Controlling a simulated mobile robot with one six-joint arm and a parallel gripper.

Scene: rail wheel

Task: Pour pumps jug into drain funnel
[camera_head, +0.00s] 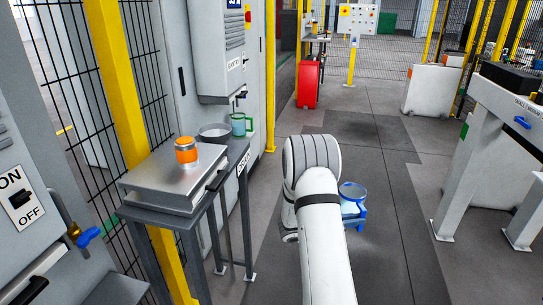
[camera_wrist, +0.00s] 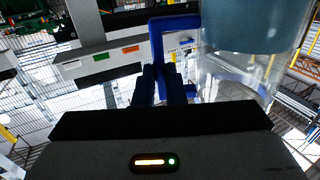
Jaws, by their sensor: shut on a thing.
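My gripper (camera_wrist: 168,84) is shut on the blue handle (camera_wrist: 156,45) of a clear jug (camera_wrist: 235,75) in the wrist view. The jug holds blue-grey liquid and fills the upper right of that view. In the head view the jug (camera_head: 352,191) shows just right of my white arm, above the floor, with its blue handle below it. My arm hides the gripper there. A shallow grey round vessel (camera_head: 213,132), possibly the drain funnel, sits at the far end of the side bench, left of the jug and apart from it.
The dark bench (camera_head: 195,195) on the left carries a metal box (camera_head: 165,180) with an orange-banded jar (camera_head: 186,151) on it. A green mug (camera_head: 238,124) stands beside the grey vessel. A grey cabinet is behind the bench. A white-framed table (camera_head: 505,105) stands right. Floor between is clear.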

